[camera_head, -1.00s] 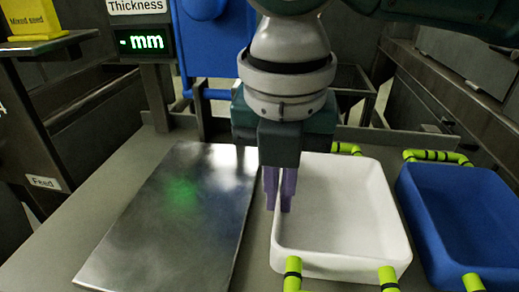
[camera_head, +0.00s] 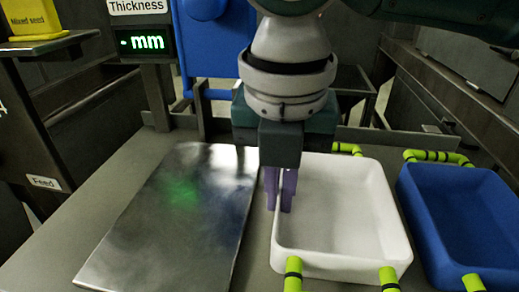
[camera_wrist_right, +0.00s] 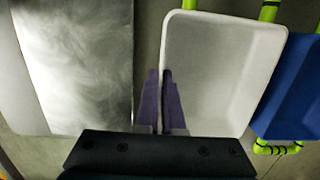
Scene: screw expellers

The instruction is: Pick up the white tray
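The white tray (camera_head: 386,225) stands on the grey table with yellow-green handles at its near and far ends. It is level and also shows in the wrist view (camera_wrist_right: 215,75). My right gripper (camera_head: 280,207) points down at the tray's left wall, with its two purple fingers one on each side of that wall. In the wrist view the fingers (camera_wrist_right: 160,72) are close together, with the tray's left rim between them, and look shut on it. My left gripper is in neither view.
A shiny metal plate (camera_head: 165,220) lies just left of the tray. A blue tray (camera_head: 440,235) with similar handles stands close on the right. A thickness display (camera_head: 142,43) and a yellow mixed seed box (camera_head: 32,20) are at the back left.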

